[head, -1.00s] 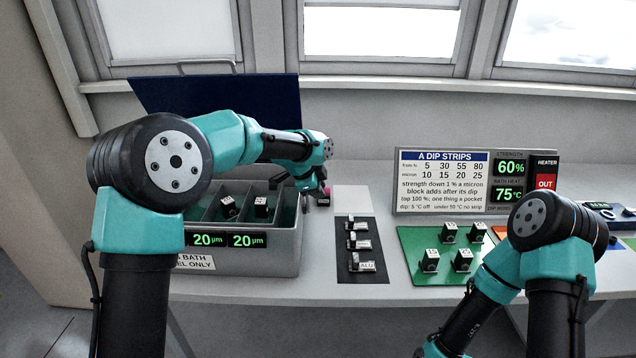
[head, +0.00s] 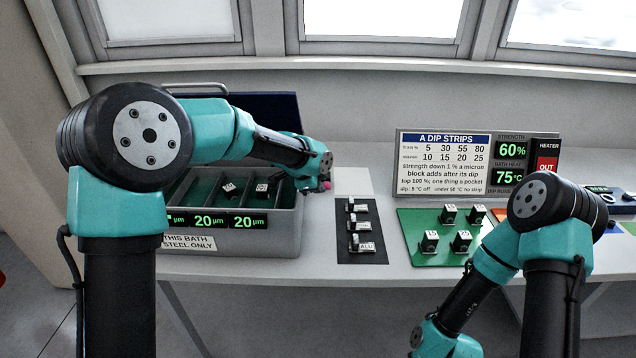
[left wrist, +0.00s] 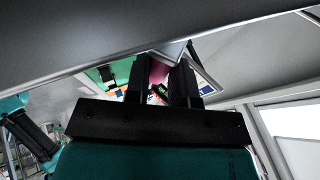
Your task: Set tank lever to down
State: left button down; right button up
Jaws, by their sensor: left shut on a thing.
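My left gripper (head: 318,185) is at the right side of the grey tank (head: 285,228), partly hidden behind my own wrist. A small pink piece (head: 327,182), apparently the tank lever's grip, shows at its fingertips. In the left wrist view, pink (left wrist: 158,73) lies between the two black fingers (left wrist: 162,82), which are shut on it. The lever's shaft and exact angle are hidden. The dark blue lid (head: 270,110) stands tilted behind the tank, partly hidden by my left arm. My right arm hangs at the lower right, its gripper out of view.
Small blocks sit in the tank pockets. A black strip (head: 375,252) with several labelled blocks lies right of the tank. A green mat (head: 412,248) with several dark blocks lies farther right. A sign board (head: 402,190) shows 60% and 75 °C; a red OUT heater switch (head: 546,165) adjoins it.

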pick_arm(q)
jog(key=shift+f, duration=0.1)
jog(key=c, duration=1)
grip_release()
jog(key=shift+o, duration=0.2)
jog(key=v, duration=1.7)
jog(key=shift+r, duration=0.3)
jog(key=shift+c, duration=0.3)
